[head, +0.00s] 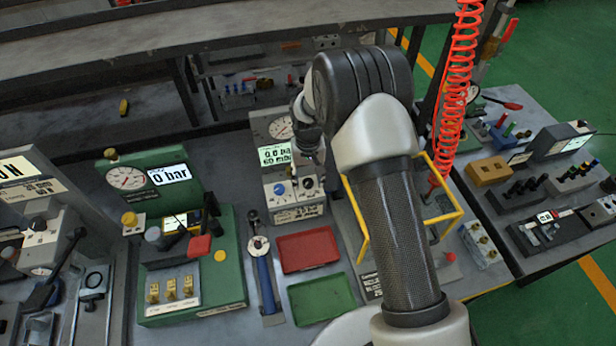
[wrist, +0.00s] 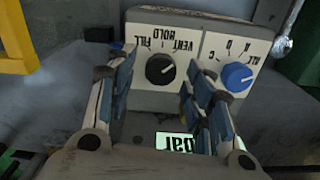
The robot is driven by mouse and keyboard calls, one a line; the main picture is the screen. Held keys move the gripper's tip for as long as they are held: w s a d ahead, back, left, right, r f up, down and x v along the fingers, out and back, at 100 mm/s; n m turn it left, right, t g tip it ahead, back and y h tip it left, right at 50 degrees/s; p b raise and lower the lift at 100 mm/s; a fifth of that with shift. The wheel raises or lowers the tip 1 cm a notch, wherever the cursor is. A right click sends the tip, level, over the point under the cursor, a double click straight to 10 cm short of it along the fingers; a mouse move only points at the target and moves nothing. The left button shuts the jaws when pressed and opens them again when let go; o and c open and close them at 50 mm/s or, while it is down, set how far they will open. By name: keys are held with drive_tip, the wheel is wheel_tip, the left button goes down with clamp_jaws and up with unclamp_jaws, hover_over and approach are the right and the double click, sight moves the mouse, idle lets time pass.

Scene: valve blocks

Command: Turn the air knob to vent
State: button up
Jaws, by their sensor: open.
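The air knob is a round black knob (wrist: 160,70) on a white panel marked FILL, HOLD and VENT, upside down in the wrist view. Its light pointer line slants up and right, toward the VENT side; I cannot tell whether it lines up exactly. In the head view the knob (head: 307,183) is small, on the grey valve block (head: 262,125). My gripper (wrist: 160,63) is open, one finger to each side of the knob in the picture. Contact cannot be made out. The gripper (head: 311,152) is partly hidden by my arm in the head view.
A blue knob (wrist: 236,77) marked A, B, C and ALL sits close beside the right finger. A lit display (wrist: 176,142) shows between the fingers. A yellow frame (head: 362,235), a red tray (head: 308,250) and a green tray (head: 321,299) stand near the block.

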sight(308, 181)
wheel_tip(308, 181, up, 12)
idle(0.6)
drive_tip(key=shift+s, duration=0.1)
idle(0.4)
